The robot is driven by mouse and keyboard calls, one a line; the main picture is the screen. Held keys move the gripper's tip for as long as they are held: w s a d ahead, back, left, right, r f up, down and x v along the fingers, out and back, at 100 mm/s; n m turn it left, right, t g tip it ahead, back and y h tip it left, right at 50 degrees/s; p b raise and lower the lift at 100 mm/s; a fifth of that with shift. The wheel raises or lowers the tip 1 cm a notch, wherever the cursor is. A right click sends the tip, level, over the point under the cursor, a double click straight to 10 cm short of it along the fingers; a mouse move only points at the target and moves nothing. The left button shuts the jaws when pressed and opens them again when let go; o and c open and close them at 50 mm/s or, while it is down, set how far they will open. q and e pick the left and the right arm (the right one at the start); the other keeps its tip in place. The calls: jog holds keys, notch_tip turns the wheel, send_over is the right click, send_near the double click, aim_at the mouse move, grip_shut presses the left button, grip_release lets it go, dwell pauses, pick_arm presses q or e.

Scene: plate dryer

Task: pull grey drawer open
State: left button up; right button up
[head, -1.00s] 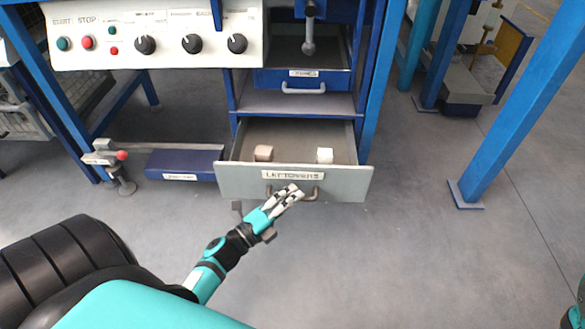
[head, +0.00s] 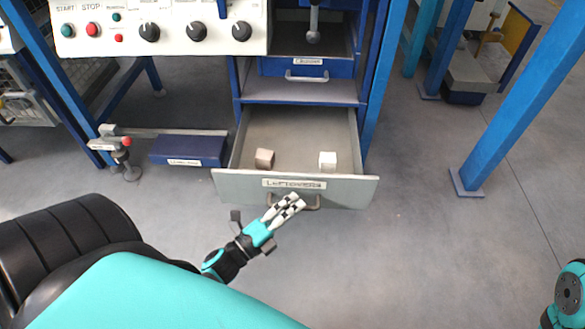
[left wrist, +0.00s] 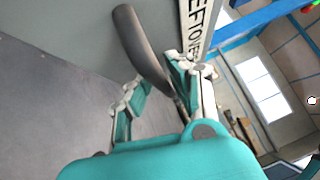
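The grey drawer (head: 240,187), with a "LEFTOVERS" label, stands well out from the blue frame. Two small light blocks lie inside it: a beige one (head: 264,159) and a whiter one (head: 327,161). Its curved handle (head: 312,203) is on the front face, partly hidden by my left gripper (head: 289,205). In the left wrist view the dark handle (left wrist: 140,45) runs down between the fingers of my left gripper (left wrist: 160,90), which look closed around it. The label (left wrist: 198,25) shows beside it. My right gripper is not in view.
A blue drawer (head: 305,68) sits above, and a low dark-blue box (head: 188,149) stands to the left. A control panel (head: 160,28) is at upper left. Blue posts (head: 520,100) rise on the right. The floor in front is clear.

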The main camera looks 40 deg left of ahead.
pick_arm(q)
jog(key=shift+o, duration=1.4)
jog(key=shift+r, duration=0.1)
jog(key=v, duration=1.2)
